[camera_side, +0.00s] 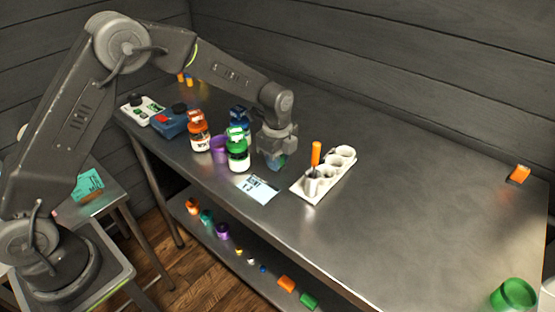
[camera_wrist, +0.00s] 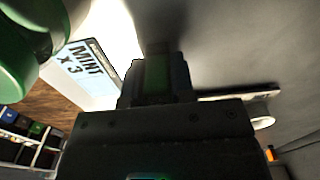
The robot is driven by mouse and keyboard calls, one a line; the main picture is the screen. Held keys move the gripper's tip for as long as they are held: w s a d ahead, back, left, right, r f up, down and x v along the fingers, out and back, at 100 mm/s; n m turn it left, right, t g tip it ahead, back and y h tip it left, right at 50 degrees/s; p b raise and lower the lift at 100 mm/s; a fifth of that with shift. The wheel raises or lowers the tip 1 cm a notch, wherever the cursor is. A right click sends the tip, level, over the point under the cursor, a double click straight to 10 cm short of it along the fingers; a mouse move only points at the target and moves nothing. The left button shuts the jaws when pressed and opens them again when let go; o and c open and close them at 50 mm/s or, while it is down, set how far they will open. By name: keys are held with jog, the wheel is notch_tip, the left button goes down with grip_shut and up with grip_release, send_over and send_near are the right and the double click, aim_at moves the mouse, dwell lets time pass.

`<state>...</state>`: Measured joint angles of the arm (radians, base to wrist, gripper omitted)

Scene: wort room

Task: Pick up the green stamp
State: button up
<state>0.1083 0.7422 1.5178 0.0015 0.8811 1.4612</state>
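My gripper (camera_side: 277,160) points down low over the metal table, just right of the green-lidded jar. A dark green piece (camera_wrist: 157,75) shows between its fingers in the wrist view, and a small green-blue patch shows at its tip in the side view. This may be the green stamp, but its shape is mostly hidden. I cannot tell whether the fingers are pressed on it or only around it. A green block (camera_side: 308,301) lies on the lower shelf.
A green-lidded jar (camera_side: 238,153) stands close left, with orange- and blue-lidded jars behind it. A card reading "MINT x 3" (camera_wrist: 84,71) lies nearby. A white holder (camera_side: 341,172) with an orange-handled tool stands right. The table's right half is mostly clear.

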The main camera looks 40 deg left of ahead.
grip_shut()
notch_tip(320, 180, up, 10)
jog(key=shift+r, duration=0.1)
dwell(0.4)
